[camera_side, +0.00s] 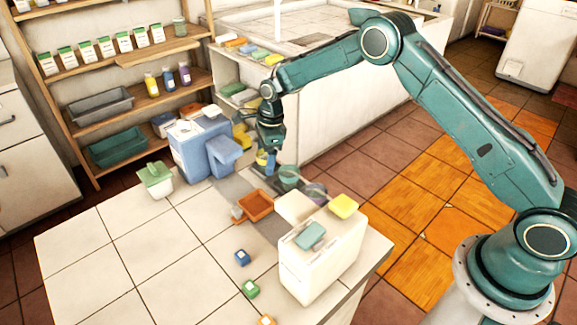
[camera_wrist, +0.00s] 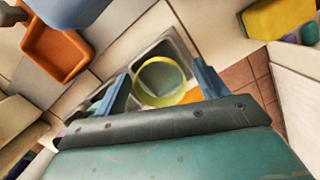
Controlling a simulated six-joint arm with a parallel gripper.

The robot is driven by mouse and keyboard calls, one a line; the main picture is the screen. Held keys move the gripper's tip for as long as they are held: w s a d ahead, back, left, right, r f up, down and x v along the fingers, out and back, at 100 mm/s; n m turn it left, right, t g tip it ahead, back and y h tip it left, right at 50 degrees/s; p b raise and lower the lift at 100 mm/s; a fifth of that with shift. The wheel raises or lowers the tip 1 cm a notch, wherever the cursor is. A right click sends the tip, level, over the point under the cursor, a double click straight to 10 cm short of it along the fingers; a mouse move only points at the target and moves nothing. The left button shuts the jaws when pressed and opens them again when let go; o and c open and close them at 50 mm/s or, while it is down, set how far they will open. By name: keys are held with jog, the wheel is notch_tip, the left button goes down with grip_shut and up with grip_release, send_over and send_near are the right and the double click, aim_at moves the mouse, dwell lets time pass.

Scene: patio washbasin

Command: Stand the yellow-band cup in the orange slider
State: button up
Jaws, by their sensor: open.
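The yellow-band cup (camera_wrist: 160,82) shows in the wrist view as a round, greenish cup with a yellow ring, upright in a grey tray. My gripper (camera_wrist: 164,71) is open, with one blue finger on each side of the cup; whether either finger touches it I cannot tell. In the side view my gripper (camera_side: 267,164) points down at the tray's far end, and only a bit of yellow of the cup (camera_side: 262,158) shows there. The orange slider (camera_side: 256,205) is an open, empty-looking tray nearer the camera; it also shows at upper left in the wrist view (camera_wrist: 62,48).
A green cup (camera_side: 289,175) and a purple cup (camera_side: 315,193) stand close beside my gripper. A blue box (camera_side: 200,148) is to its left. A white box (camera_side: 322,255) stands in front.

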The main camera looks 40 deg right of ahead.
jog(key=c, duration=1.1)
jog(key=shift+r, duration=0.15)
notch_tip(320, 180, up, 20)
jog(key=shift+f, duration=0.1)
dwell(0.8)
